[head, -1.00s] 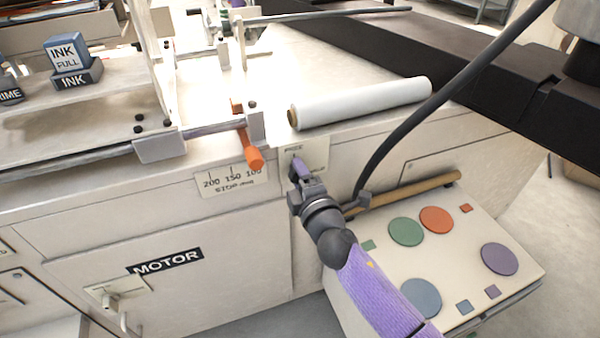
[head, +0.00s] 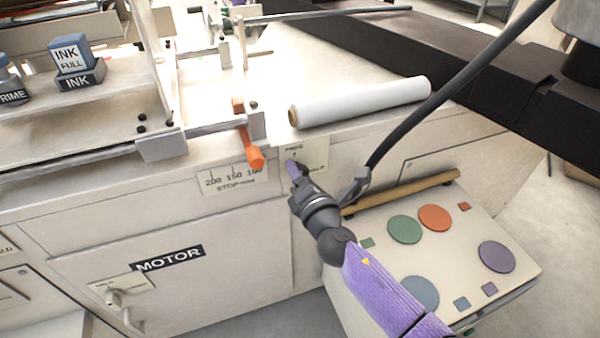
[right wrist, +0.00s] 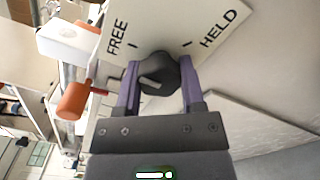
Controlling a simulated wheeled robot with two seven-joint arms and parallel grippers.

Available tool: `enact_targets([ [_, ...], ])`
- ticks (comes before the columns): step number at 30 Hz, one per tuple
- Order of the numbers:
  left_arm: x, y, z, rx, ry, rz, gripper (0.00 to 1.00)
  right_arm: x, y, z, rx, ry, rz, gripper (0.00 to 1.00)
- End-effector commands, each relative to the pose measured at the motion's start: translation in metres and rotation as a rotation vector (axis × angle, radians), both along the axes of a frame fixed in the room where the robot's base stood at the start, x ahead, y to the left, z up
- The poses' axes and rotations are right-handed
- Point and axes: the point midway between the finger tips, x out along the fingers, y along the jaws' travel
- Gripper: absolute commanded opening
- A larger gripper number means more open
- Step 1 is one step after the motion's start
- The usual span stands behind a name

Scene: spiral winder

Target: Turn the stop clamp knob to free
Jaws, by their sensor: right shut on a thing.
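The stop clamp knob (right wrist: 157,75) is dark and round with a pale pointer line. It sits on a cream plate (right wrist: 172,22) lettered FREE and HELD, each with a tick mark. My right gripper (right wrist: 158,88) has its purple fingers on either side of the knob, shut on it. The pale line slants on the knob's face; I cannot tell exactly which mark it lines up with. In the head view my right gripper (head: 295,172) reaches the plate (head: 308,152) on the machine's front and hides the knob. My left gripper is not in view.
An orange handle (head: 250,143) sticks out just left of the plate, above the STOP scale (head: 232,179). A white roll (head: 360,102) lies on the top. A dark bar (head: 440,100) slants down beside my right gripper. A panel of coloured discs (head: 460,270) is below right.

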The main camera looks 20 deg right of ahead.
Motion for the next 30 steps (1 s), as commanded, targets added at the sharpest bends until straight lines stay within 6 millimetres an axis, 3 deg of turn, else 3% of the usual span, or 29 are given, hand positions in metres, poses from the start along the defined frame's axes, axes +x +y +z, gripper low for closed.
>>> enact_targets([
  [16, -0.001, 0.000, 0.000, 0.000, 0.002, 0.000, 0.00, -0.001, 0.000, -0.002, -0.021, 0.003, 0.002, 0.00],
  [17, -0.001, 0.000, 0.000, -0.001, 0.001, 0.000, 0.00, -0.001, 0.000, -0.002, -0.020, 0.003, 0.002, 0.57],
  [21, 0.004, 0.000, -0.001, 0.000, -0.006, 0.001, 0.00, 0.000, 0.000, -0.001, -0.019, 0.002, 0.002, 0.86],
  [30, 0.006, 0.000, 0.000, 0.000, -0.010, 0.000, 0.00, -0.002, 0.000, 0.000, -0.018, 0.001, 0.001, 0.86],
])
